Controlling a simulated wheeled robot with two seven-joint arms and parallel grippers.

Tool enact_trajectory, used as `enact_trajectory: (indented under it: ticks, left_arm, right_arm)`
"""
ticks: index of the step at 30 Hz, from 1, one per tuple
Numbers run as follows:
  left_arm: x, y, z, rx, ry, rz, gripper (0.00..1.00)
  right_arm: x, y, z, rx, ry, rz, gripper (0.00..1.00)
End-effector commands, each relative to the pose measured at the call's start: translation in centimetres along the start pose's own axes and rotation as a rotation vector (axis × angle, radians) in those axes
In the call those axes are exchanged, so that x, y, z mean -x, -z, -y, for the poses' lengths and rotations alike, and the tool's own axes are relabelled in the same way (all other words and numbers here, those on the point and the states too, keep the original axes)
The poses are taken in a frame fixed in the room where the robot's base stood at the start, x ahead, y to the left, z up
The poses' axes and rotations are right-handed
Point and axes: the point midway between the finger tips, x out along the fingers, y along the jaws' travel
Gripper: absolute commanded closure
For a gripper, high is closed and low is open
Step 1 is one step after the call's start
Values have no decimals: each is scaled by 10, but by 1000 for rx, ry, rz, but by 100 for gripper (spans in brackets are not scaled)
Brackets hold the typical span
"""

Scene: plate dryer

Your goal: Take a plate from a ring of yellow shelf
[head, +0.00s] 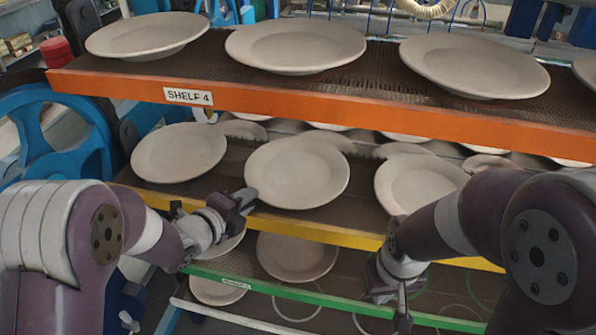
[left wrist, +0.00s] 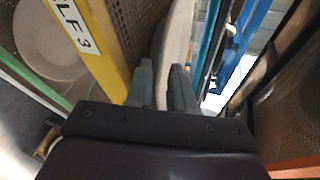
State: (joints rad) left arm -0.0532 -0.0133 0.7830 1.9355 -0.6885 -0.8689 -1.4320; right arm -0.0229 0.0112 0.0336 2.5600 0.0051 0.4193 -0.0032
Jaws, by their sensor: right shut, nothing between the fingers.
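The yellow shelf (head: 330,232) is the middle tier and bears a left plate (head: 178,153), a middle plate (head: 297,172) and a right plate (head: 420,185). My left gripper (head: 240,203) is at the left front rim of the middle plate. In the left wrist view its fingers (left wrist: 162,82) are apart, with a pale plate (left wrist: 176,40) seen nearly edge-on beyond and between them; I cannot tell whether they touch it. My right gripper (head: 402,312) is shut and empty, low in front of the green shelf. Its fingertips are small in view.
The orange shelf (head: 330,108) with several large plates overhangs the yellow one. The green shelf (head: 290,291) below holds more plates (head: 297,257). A blue wheel (head: 50,135) stands at the left. The yellow shelf edge also shows in the left wrist view (left wrist: 100,40).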

Motion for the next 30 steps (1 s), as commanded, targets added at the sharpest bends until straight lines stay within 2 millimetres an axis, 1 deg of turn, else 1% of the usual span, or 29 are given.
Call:
enact_trajectory:
  ticks: [1,3,6,8,14,16,17,30]
  left_arm:
    - [-8,0,4,2,-3,-3,77]
    - [-22,0,5,2,-3,-3,77]
    - [-37,0,2,2,-2,-2,77]
    - [-42,0,1,1,-2,-1,77]
    - [-43,-1,0,1,-1,0,77]
    - [-43,-1,0,1,-1,0,97]
    - [-43,-1,0,2,-1,0,100]
    - [-43,-1,0,1,-1,1,100]
  right_arm:
    - [10,1,0,0,0,-1,100]
    - [18,2,0,0,0,-1,100]
    - [19,2,0,0,0,-1,100]
    - [19,2,0,0,0,-1,100]
    - [18,2,0,0,0,0,100]
    - [18,2,0,0,0,0,100]
    - [18,2,0,0,0,0,100]
    - [18,2,0,0,0,-1,100]
